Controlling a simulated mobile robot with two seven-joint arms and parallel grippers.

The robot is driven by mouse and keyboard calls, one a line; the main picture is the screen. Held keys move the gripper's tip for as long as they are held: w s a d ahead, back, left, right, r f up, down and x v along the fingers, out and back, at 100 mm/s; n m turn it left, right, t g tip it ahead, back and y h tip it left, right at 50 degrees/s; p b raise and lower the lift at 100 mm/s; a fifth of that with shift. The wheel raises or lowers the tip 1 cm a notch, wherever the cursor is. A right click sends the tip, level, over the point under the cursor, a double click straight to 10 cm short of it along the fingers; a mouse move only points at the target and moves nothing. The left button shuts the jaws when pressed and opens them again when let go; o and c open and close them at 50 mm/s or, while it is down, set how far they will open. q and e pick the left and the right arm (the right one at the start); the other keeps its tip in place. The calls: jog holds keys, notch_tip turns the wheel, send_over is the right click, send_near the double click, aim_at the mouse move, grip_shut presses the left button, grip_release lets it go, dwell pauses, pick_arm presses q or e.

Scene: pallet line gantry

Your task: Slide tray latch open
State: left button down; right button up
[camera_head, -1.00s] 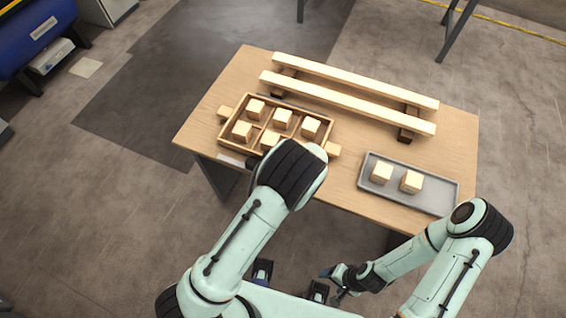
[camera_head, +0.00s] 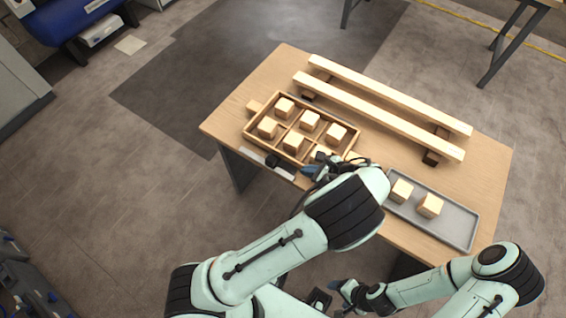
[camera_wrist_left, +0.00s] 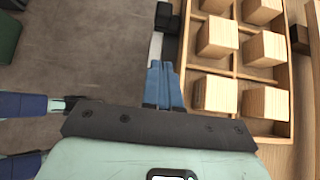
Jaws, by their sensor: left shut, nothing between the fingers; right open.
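The wooden tray (camera_head: 253,141) holds several wooden cubes in compartments on the table. Along its front side, at the table's edge, lies a white strip (camera_head: 250,155) with a black block (camera_head: 272,160) on it, which looks like the latch. The block (camera_wrist_left: 168,17) shows at the top of the left wrist view. My left gripper (camera_head: 312,171) is shut and empty, to the right of the block and apart from it. Its blue fingers (camera_wrist_left: 163,72) point toward the block in the wrist view. My right gripper (camera_head: 345,289) is open, low in front of the table.
A grey tray (camera_head: 455,222) with two cubes (camera_head: 402,190) is at the table's right. Two long wooden rails (camera_head: 385,105) run along the back. My left forearm covers part of the table's front edge. Bare tabletop (camera_head: 385,150) lies between tray and rails.

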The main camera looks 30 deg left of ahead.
aim_at(275, 163)
pick_arm(q)
jog(key=x, duration=0.7)
jog(key=shift+a+f, duration=0.2)
jog(key=shift+a, duration=0.05)
jog(key=shift+w+a+r, duration=0.1)
jog(key=shift+a, duration=1.8)
jog(key=a, duration=0.8)
jog(key=shift+w+a, duration=0.2)
jog(key=shift+w, duration=0.15)
jog(key=shift+a, duration=0.3)
